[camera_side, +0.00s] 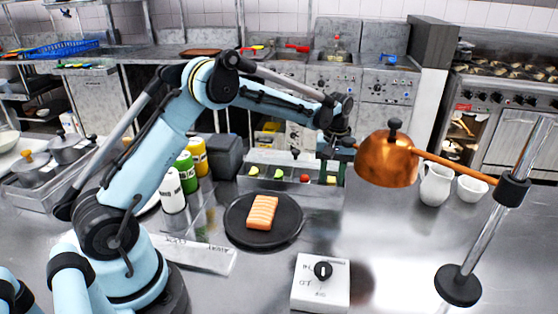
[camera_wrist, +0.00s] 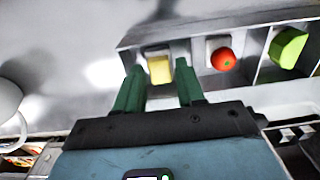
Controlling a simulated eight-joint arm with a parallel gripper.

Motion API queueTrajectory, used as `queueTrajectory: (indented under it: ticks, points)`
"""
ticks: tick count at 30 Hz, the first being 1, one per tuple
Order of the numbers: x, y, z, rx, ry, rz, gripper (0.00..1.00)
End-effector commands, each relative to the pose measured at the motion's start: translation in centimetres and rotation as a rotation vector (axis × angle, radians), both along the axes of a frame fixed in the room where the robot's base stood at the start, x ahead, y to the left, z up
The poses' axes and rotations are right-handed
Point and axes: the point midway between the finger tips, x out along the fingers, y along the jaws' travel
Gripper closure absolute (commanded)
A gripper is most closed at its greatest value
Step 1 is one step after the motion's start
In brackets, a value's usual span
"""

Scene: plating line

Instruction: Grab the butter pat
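The butter pat (camera_wrist: 160,69) is a small yellow block in an end compartment of the grey divided tray (camera_wrist: 128,58). In the side view the butter pat (camera_side: 331,180) lies at the tray's right end. My gripper (camera_wrist: 159,78) is open, with its two green fingers apart and the butter pat between their tips in the picture. Nothing is held. I cannot tell the exact height of the fingertips over the butter.
A red tomato (camera_wrist: 222,59) and a green piece (camera_wrist: 288,47) sit in neighbouring compartments. A copper heat lamp (camera_side: 386,165) hangs close to the right of my gripper. A dark plate (camera_side: 236,230) with a salmon fillet (camera_side: 262,212) and a knob box (camera_side: 320,290) stand in front.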

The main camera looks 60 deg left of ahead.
Motion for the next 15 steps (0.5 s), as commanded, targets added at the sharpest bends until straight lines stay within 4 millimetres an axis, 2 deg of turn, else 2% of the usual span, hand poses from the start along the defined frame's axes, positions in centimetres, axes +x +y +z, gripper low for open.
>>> queueTrajectory:
  ticks: [6,12,15]
  points:
    - [0.0,0.01,-0.1,0.0,0.0,0.0,0.62]
    - [0.0,0.01,-0.07,0.0,0.0,0.0,0.9]
    - [0.0,0.01,-0.07,0.0,0.0,0.0,0.9]
